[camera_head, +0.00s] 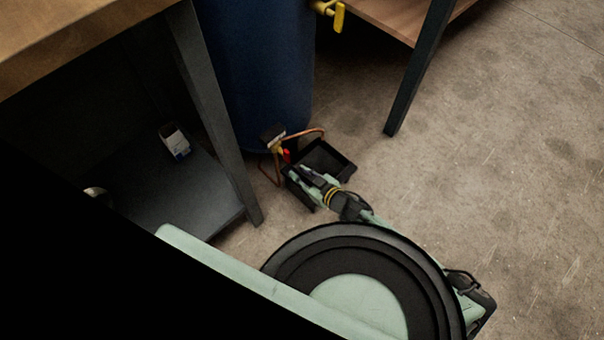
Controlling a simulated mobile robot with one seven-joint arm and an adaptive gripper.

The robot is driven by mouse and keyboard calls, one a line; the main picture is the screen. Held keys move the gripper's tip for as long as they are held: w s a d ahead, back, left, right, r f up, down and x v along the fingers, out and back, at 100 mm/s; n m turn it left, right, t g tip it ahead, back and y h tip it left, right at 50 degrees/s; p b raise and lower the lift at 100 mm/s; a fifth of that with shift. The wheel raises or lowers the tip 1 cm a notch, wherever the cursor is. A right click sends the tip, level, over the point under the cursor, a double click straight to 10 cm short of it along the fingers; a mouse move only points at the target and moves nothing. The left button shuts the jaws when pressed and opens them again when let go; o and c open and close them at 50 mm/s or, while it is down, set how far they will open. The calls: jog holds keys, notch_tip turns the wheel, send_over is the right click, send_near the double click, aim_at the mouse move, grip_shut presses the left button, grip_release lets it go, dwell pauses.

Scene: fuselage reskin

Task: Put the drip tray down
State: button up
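The drip tray (331,158) is a black, open, shallow box low beside the foot of the blue barrel, near the middle of the view. Its inside looks empty and dark. I cannot tell whether its underside touches the floor. My gripper (293,174), green and black, reaches in from the lower right and overlaps the tray's near left side. Its fingertips are small and dark against the tray, so whether they are closed on its edge is not clear.
The blue barrel (255,75) has a yellow tap (331,12) high on its right. A copper pipe (277,168) with a red part curves beside the tray. A dark bench leg (215,115) stands left, another table leg (418,70) at right. Open concrete floor (500,150) lies right.

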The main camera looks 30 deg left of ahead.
jog(key=shift+d+r, duration=0.1)
jog(key=shift+r, duration=0.15)
jog(key=p+v, duration=0.2)
jog(key=v, duration=0.9)
jog(key=shift+d, duration=0.3)
jog(key=shift+s+r, duration=0.15)
dwell(0.7)
